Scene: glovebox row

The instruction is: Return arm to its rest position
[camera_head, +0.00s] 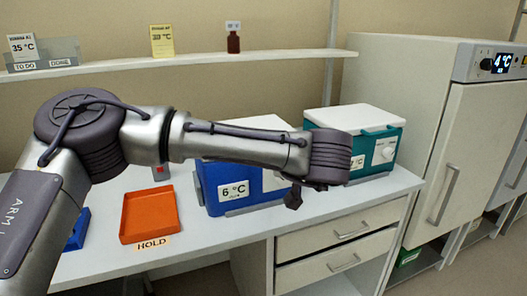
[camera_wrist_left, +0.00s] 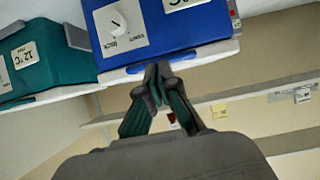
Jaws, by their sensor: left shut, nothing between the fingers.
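My left arm comes in from the left and stretches across the head view, above the bench. Its wrist is at the right end, and the small dark left gripper (camera_head: 293,196) hangs just below it, in front of the blue cool box (camera_head: 210,183). In the left wrist view the left gripper (camera_wrist_left: 158,82) has its fingertips together with nothing between them. The blue cool box (camera_wrist_left: 175,25) lies behind the fingertips there; I cannot tell how large the gap is. My right gripper is in neither view.
A teal cool box (camera_head: 388,140) stands right of the blue one. An orange tray (camera_head: 150,215) lies on the bench (camera_head: 215,240) by a HOLD label. A shelf (camera_head: 200,58) carries a brown bottle (camera_head: 233,40). A white cabinet (camera_head: 470,150) reading 4 °C stands at right.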

